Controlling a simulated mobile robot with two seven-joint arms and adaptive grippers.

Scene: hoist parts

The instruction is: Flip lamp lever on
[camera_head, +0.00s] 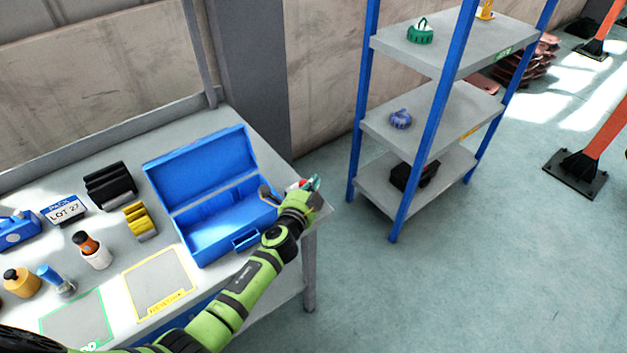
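My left arm reaches in from the lower left, over the workbench (130,315). Its gripper (292,190) is at the bench's right end, beside the open blue toolbox (205,165). A small item with red, white and teal parts (311,184) shows just behind the gripper, mostly hidden by it. I cannot tell whether it is a lamp or its lever, or whether the gripper touches it. The finger opening is too small and covered to judge. No lamp lever can be made out clearly. My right gripper is not in view.
Bottles, black (108,185) and yellow blocks (140,221), and a LOT 27 sign (65,210) stand left of the toolbox. A blue-posted shelf (385,126) with several parts stands to the right. Floor between bench and shelf is clear.

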